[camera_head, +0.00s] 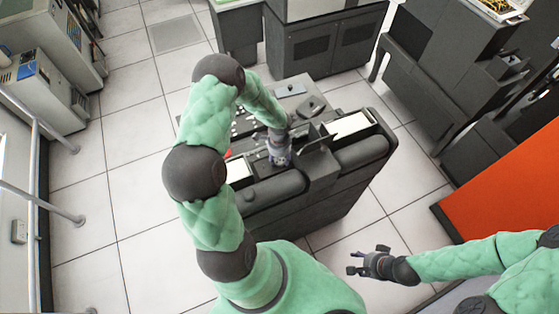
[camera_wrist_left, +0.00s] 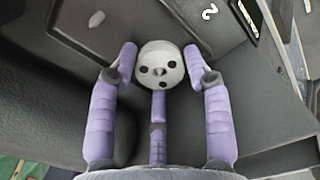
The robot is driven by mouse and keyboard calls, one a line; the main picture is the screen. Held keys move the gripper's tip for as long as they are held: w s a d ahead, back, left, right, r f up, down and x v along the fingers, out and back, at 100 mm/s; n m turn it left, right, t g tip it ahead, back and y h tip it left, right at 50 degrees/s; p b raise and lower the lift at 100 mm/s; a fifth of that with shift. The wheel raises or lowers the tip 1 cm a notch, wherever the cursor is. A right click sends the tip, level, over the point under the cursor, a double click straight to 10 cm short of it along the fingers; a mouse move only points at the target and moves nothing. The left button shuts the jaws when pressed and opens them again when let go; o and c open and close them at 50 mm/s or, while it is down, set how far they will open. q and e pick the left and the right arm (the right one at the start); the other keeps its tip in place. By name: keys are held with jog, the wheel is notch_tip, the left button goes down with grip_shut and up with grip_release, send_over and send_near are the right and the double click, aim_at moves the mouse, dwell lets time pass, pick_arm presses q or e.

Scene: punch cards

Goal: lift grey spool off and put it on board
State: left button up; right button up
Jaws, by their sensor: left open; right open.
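The grey spool (camera_wrist_left: 160,66) shows in the left wrist view as a pale round end with dark holes, above a dark machine surface. My left gripper (camera_wrist_left: 161,56) is open, with one purple finger on each side of the spool and a third finger below it. Whether the fingers touch it is unclear. In the head view my left gripper (camera_head: 279,152) is over the middle of the dark machine (camera_head: 345,190), and I cannot make out the spool there. My right gripper (camera_head: 360,262) is open and empty above the floor. I cannot tell which surface is the board.
The machine has white panels (camera_head: 349,126) and a raised dark plate (camera_head: 318,139) close to the left gripper. Dark cabinets (camera_head: 325,42) stand behind, and an orange panel (camera_head: 505,195) stands at right. Tiled floor (camera_head: 130,205) is clear at left.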

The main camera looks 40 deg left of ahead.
aim_at(280, 160)
pick_arm(q)
jog(key=c, duration=0.7)
jog(key=shift+o, duration=0.2)
jog(key=shift+r, duration=0.5)
notch_tip(280, 160, up, 2)
jog(key=shift+r, duration=0.15)
jog(key=w+a+r+p, duration=0.1)
jog(key=w+a+r, duration=0.8)
jog(key=r, duration=0.4)
jog(key=shift+a+r, duration=0.35)
jog(key=shift+a, duration=0.5)
